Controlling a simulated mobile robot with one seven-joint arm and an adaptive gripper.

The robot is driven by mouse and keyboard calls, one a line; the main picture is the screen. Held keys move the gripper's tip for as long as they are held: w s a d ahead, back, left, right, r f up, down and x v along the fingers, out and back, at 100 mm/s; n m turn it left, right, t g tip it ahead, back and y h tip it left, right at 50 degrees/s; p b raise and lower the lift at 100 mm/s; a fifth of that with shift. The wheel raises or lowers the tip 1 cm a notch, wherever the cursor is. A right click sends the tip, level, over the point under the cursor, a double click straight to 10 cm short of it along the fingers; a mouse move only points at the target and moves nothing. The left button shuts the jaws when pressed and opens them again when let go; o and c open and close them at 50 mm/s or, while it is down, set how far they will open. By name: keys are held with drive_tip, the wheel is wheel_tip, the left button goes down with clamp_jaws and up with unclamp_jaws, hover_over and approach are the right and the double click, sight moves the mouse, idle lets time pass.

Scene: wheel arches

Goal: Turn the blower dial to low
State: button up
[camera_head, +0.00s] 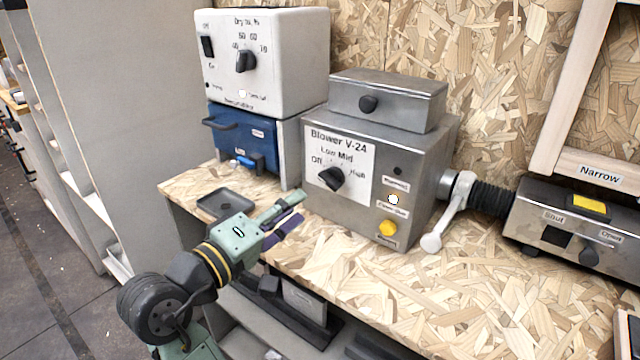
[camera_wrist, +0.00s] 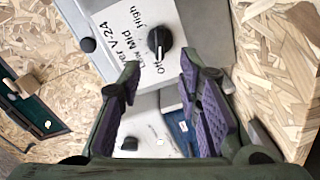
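The blower (camera_head: 385,150) is a grey metal box labelled "Blower V-24" on the wooden bench. Its black dial (camera_head: 331,178) sits on a white plate marked Off, Low, Mid and High. In the wrist view the dial (camera_wrist: 160,42) shows a white line that points toward Off. My gripper (camera_head: 298,208) is in front of the blower, to the left of and below the dial. It is open and empty, apart from the dial. In the wrist view my gripper's purple-padded fingers (camera_wrist: 160,68) are spread, with the dial beyond their tips.
A white dryer box (camera_head: 280,60) with its own black dial stands on a blue unit (camera_head: 240,138) to the left. A dark tray (camera_head: 225,203) lies on the bench (camera_head: 480,290). A white-handled lever (camera_head: 445,215) and black hose (camera_head: 490,200) are to the blower's right.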

sight(326, 183)
drive_tip(key=p+x, duration=0.1)
drive_tip(key=x, duration=0.8)
drive_tip(key=shift+c, duration=0.2)
clamp_jaws()
